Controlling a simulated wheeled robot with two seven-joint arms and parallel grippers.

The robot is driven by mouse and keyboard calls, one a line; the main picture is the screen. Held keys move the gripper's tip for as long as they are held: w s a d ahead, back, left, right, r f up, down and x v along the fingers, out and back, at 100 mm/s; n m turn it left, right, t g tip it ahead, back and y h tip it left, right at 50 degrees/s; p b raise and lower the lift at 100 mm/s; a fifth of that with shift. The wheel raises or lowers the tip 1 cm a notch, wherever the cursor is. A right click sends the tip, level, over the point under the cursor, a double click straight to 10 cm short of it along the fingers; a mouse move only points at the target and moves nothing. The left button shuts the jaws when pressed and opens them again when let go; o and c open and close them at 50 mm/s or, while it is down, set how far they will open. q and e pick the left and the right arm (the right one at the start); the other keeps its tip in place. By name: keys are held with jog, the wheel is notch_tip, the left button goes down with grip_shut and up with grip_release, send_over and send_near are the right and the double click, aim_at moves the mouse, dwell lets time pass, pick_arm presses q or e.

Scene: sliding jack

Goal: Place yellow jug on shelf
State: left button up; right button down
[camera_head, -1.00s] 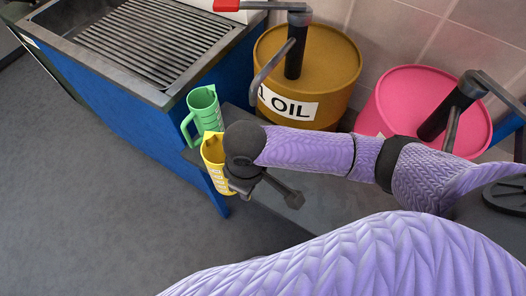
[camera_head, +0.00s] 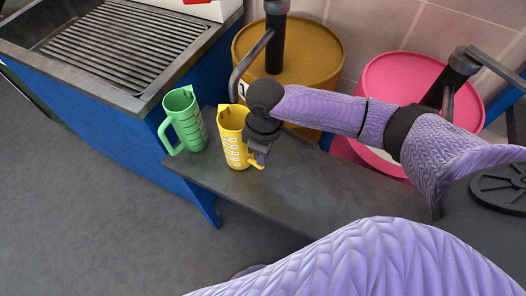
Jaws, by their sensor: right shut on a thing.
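The yellow jug (camera_head: 233,139) is upright at the left part of a dark grey shelf (camera_head: 290,185), with white markings on its side and its handle toward the right. My right gripper (camera_head: 258,155) is shut on the yellow jug at its handle side. The gripper and wrist hide part of the handle. I cannot tell whether the jug's base touches the shelf. My left gripper is not in view.
A green jug (camera_head: 184,122) stands just left of the yellow jug on the shelf. Behind are a brown oil drum (camera_head: 310,50) and a pink drum (camera_head: 400,75), both with pumps. A blue-sided sink unit (camera_head: 120,145) is at the left. The shelf's middle is clear.

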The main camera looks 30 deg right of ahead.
jog(key=c, duration=0.6)
grip_release()
jog(key=shift+r, duration=0.15)
jog(key=r+p, duration=0.2)
jog(key=r, duration=0.3)
jog(key=r+p, duration=0.3)
jog(key=r, duration=0.3)
jog(key=shift+w+d+r, duration=0.2)
jog(key=shift+r, duration=0.05)
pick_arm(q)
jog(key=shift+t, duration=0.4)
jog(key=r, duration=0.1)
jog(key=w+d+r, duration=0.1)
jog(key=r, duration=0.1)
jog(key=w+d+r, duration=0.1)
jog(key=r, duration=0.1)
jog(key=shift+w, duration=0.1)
pick_arm(e)
jog(key=shift+r, duration=0.2)
